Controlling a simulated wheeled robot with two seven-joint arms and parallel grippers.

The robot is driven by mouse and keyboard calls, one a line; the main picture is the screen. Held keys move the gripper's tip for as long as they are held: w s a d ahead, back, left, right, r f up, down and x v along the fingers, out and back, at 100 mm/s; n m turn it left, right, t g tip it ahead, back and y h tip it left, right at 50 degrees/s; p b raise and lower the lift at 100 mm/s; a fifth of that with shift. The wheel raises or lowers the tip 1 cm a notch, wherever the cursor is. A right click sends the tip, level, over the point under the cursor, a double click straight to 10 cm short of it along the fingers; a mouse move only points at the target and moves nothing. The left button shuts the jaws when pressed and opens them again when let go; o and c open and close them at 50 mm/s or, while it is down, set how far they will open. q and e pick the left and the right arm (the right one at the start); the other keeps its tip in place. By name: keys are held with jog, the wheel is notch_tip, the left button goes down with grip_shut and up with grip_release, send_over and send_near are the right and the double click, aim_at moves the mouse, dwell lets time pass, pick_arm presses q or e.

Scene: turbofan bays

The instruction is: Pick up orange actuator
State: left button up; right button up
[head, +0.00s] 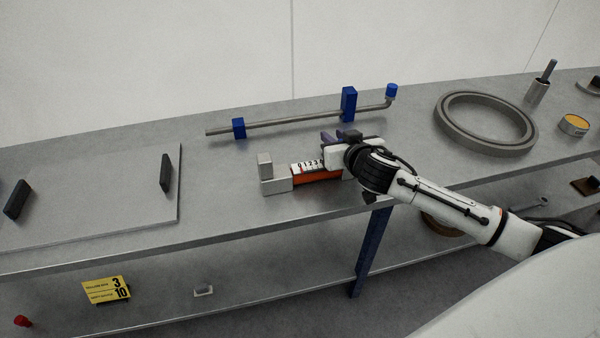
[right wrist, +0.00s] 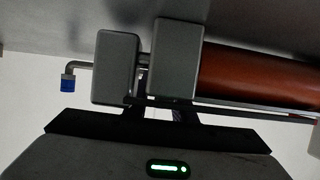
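The orange actuator (head: 316,177) lies along the front of the bench top, with a white numbered scale and grey blocks at its left end. Its right end is hidden behind my right gripper (head: 335,138). The actuator still rests on the bench. My left gripper is out of view.
Behind the actuator lies a long rod in blue brackets (head: 290,122). A large grey ring (head: 485,148) and a cup (head: 537,92) stand at right. A flat plate (head: 95,200) with two black handles lies at left. A lower shelf holds a yellow sign (head: 106,290).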

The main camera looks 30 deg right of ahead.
grip_shut()
dwell(1.1)
jog(key=shift+r, duration=0.15)
